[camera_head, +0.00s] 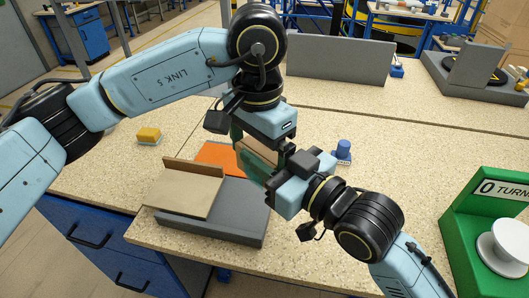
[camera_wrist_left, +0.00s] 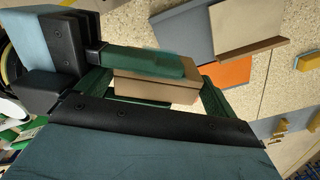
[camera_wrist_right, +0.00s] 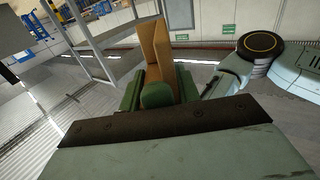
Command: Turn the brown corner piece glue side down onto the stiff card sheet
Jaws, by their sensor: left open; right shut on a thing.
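The brown corner piece (camera_head: 258,152) is up in the air between my two grippers. It also shows in the left wrist view (camera_wrist_left: 155,90) and, standing up, in the right wrist view (camera_wrist_right: 155,45). My right gripper (camera_wrist_right: 160,88) is shut on it with green fingers. My left gripper (camera_head: 254,158) is open, its fingers on either side of the piece; I cannot tell if they touch it. A flat tan sheet (camera_head: 184,193), likely the stiff card, lies on a grey block with a brown upright strip along its far edge. I cannot make out the glue side.
An orange sheet (camera_head: 214,153) lies behind the grey block (camera_head: 235,220). A yellow and blue block (camera_head: 148,135) is at the left, a blue knobbed item (camera_head: 343,150) at the right. A green box with a white wheel (camera_head: 502,247) stands front right. The table front centre is clear.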

